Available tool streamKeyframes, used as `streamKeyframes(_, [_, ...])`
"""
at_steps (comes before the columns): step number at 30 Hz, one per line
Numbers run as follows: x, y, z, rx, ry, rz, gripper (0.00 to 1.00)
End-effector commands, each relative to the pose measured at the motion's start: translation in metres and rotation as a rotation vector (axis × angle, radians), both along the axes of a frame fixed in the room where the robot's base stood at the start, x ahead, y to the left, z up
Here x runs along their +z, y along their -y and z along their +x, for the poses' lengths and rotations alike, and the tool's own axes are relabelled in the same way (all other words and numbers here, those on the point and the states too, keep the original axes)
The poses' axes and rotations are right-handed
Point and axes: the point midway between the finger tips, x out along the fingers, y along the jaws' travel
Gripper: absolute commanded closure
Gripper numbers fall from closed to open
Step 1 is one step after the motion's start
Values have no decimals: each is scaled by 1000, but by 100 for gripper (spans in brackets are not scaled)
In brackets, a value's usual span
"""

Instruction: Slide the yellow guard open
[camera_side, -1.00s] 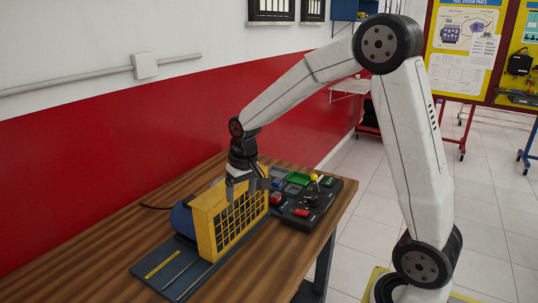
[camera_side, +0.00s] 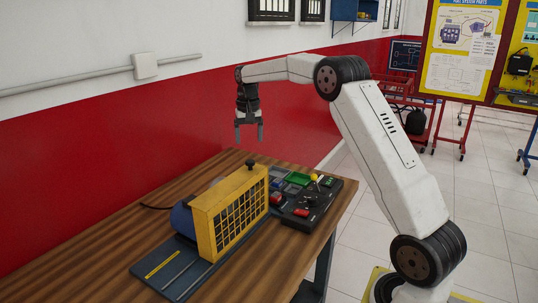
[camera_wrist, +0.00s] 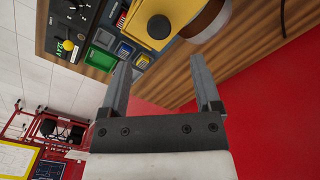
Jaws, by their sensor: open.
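The yellow guard (camera_side: 220,216) stands upright on the dark base plate (camera_side: 160,275) on the bench. Its front is a barred grid, and a black knob (camera_side: 251,162) sits on its top at the right end. A blue rounded body (camera_side: 183,219) shows behind and left of the guard. My gripper (camera_side: 249,138) points down, open and empty, well above the bench and apart from the guard. In the wrist view the two fingers (camera_wrist: 163,85) are spread with nothing between them. The yellow guard's end and the black knob (camera_wrist: 159,26) show at the top there.
A red wall (camera_side: 80,180) runs behind the wooden bench (camera_side: 95,245). The bare base plate lies left of the guard.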

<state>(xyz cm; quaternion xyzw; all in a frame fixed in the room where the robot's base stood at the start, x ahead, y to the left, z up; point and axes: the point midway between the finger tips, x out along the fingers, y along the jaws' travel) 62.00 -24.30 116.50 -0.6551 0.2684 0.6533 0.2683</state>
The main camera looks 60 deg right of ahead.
Motion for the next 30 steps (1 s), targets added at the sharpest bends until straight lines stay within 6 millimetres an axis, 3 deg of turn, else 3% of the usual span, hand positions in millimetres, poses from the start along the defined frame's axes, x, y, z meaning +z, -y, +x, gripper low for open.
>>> streamKeyframes(14, [-9,3,0,-8,-3,1,19])
streamKeyframes(30, [-68,2,0,-8,-4,1,19])
